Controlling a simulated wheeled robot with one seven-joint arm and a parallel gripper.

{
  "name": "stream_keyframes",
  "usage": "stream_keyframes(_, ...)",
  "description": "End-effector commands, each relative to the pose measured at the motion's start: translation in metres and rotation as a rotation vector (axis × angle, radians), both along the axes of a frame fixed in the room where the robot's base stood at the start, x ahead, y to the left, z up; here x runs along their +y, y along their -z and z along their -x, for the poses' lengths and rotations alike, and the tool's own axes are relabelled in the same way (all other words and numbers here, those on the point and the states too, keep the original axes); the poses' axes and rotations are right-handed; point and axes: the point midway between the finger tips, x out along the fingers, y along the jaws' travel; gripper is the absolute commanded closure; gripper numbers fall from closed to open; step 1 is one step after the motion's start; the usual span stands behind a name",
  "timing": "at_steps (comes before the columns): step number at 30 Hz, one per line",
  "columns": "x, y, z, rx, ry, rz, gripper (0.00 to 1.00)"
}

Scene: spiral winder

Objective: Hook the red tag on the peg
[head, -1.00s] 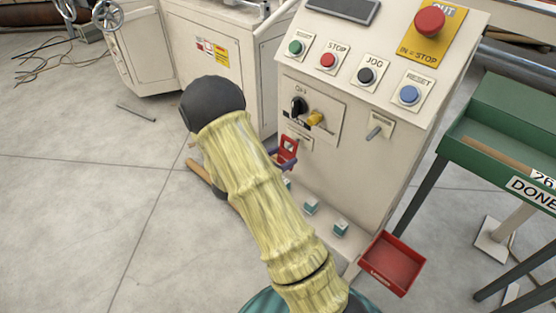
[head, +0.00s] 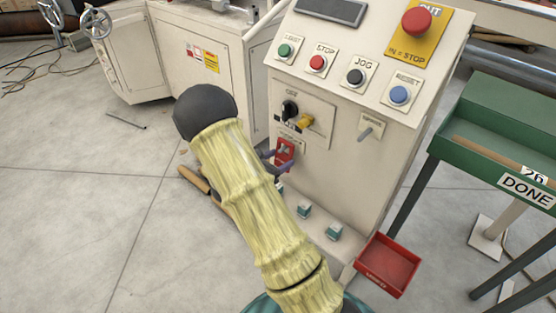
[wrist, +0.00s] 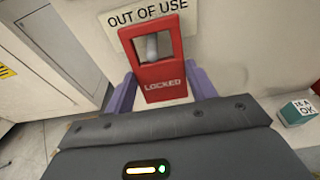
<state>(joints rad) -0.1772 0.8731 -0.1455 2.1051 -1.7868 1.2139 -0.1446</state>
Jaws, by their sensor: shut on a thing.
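The red tag (wrist: 165,86), marked LOCKED, has a window in its upper half. In the wrist view it is between the purple fingers of my gripper (wrist: 162,92), which is shut on it. A pale grey peg (wrist: 151,47) shows through the window, below the OUT OF USE plate (wrist: 145,14). I cannot tell whether the peg's tip passes through the window. In the head view the tag (head: 285,153) is upright in front of the cabinet's face, with my gripper (head: 277,156) at its left, partly hidden by my arm.
Another grey peg (head: 365,133) sticks out to the right. A red tray (head: 388,265) and a green DONE stand (head: 490,140) are at the right. Small teal-and-white blocks (head: 304,212) sit below.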

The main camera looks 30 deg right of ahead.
Motion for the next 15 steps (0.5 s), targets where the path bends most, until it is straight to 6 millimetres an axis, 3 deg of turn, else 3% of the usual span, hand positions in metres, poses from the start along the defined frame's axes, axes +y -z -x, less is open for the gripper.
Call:
stream_keyframes(5,0.0001,-0.0002,0.0000,0.000,0.000,0.000,0.67)
stream_keyframes(6,0.0001,-0.0002,0.0000,0.000,0.000,0.000,0.43)
stream_keyframes(10,0.0001,-0.0002,0.0000,0.000,0.000,0.000,0.19)
stream_keyframes(15,0.0002,-0.0001,0.0001,0.000,0.000,0.000,0.19)
